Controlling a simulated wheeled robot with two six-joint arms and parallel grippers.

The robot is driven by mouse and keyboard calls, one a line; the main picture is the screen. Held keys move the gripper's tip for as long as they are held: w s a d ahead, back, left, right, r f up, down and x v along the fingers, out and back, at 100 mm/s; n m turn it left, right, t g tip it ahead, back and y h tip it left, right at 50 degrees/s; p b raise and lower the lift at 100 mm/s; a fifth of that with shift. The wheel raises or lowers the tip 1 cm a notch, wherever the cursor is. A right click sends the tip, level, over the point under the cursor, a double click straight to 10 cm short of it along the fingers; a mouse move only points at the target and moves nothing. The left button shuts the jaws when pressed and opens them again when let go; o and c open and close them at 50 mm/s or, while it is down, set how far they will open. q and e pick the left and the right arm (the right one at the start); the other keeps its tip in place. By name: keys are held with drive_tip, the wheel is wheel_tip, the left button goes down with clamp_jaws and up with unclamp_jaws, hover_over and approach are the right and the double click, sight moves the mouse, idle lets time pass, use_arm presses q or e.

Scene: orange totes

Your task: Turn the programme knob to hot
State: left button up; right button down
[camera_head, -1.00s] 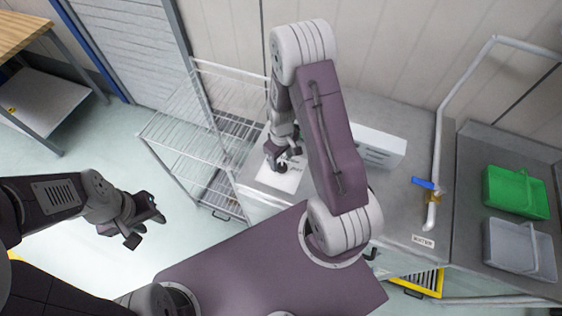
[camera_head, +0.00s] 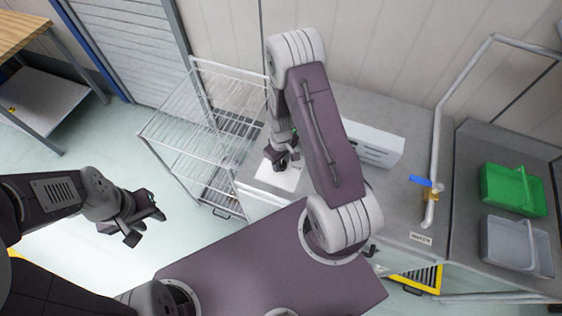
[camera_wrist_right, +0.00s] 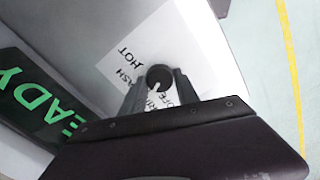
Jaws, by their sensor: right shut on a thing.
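The programme knob (camera_wrist_right: 159,77) is a dark round knob on a white label card (camera_wrist_right: 183,40) in the right wrist view. HOT is printed up and left of it, with part of another word, "ASH", beside that. Other lettering below is partly hidden by the fingers. A small pale mark shows at the knob's lower left; its exact direction is hard to read. My right gripper (camera_wrist_right: 159,84) is shut on the knob, one finger on each side. In the head view my right gripper (camera_head: 280,162) is over the white card (camera_head: 283,180). My left gripper (camera_head: 146,222) is open and empty over the floor.
A dark display (camera_wrist_right: 38,100) with green READY letters lies beside the card. A wire rack (camera_head: 165,137) stands left of the counter. A white box (camera_head: 375,145), a pipe with a blue-handled tap (camera_head: 427,184), a green basket (camera_head: 512,190) and a grey basket (camera_head: 517,243) are to the right.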

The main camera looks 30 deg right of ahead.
drive_tip(key=m+b, duration=0.1)
drive_tip(key=m, duration=0.7)
drive_tip(key=shift+m+b, duration=0.3)
drive_tip(key=m, duration=0.4)
drive_tip(key=shift+m+b, duration=0.3)
drive_tip(key=shift+m, duration=2.2)
drive_tip(key=c, duration=1)
unclamp_jaws()
drive_tip(key=shift+o, duration=0.5)
